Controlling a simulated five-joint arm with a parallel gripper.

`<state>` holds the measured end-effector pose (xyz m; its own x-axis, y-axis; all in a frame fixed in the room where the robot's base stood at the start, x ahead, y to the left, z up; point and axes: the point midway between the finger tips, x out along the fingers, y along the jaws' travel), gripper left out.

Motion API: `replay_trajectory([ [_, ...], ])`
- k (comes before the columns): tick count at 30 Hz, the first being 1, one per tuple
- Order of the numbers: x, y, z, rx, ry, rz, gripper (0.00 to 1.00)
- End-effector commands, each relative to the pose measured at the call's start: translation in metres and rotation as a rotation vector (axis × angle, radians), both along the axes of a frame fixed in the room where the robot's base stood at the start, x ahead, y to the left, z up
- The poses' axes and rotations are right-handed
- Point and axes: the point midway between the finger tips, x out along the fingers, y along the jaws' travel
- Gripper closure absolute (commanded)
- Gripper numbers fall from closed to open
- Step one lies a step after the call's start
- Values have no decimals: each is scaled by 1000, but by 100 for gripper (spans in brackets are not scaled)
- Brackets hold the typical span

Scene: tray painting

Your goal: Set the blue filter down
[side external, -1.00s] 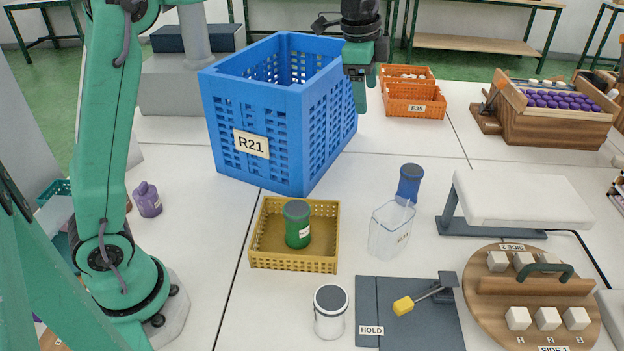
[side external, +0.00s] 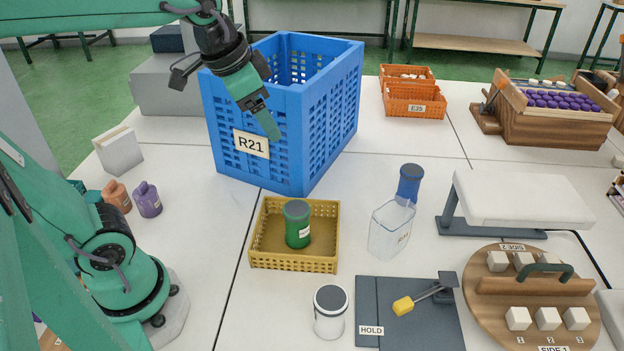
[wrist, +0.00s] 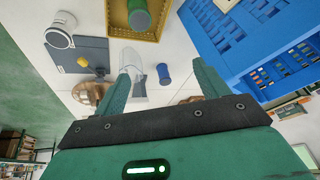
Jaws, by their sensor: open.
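The blue filter (side external: 409,184) is a short blue cylinder with a darker top. It stands on the white table just behind a clear container (side external: 390,232) in the side view. In the wrist view the blue filter (wrist: 163,73) shows beside the clear container (wrist: 132,80). My gripper (side external: 268,118) is raised in front of the blue crate, tilted, well to the left of the filter and apart from it. In the wrist view its two fingers (wrist: 160,80) are spread with nothing held between them.
The big blue crate (side external: 260,108) labelled R21 is behind my gripper. A yellow basket (side external: 262,264) holds a green canister (side external: 297,226). A white jar (side external: 330,312), a dark HOLD board (side external: 388,290) and a white raised stand (side external: 520,195) are nearby. Bare table lies left of the basket.

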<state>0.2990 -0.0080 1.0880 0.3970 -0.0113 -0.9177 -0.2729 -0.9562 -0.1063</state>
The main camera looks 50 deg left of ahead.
Motion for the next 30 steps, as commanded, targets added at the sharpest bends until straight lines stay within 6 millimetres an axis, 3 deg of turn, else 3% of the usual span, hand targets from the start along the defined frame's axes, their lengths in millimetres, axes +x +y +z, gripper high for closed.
replay_trajectory([
  [6,-43,5,-23,-61,-45,146,27],
  [12,-68,8,-42,-104,-73,239,27],
  [30,-75,9,-50,-119,-81,274,27],
])
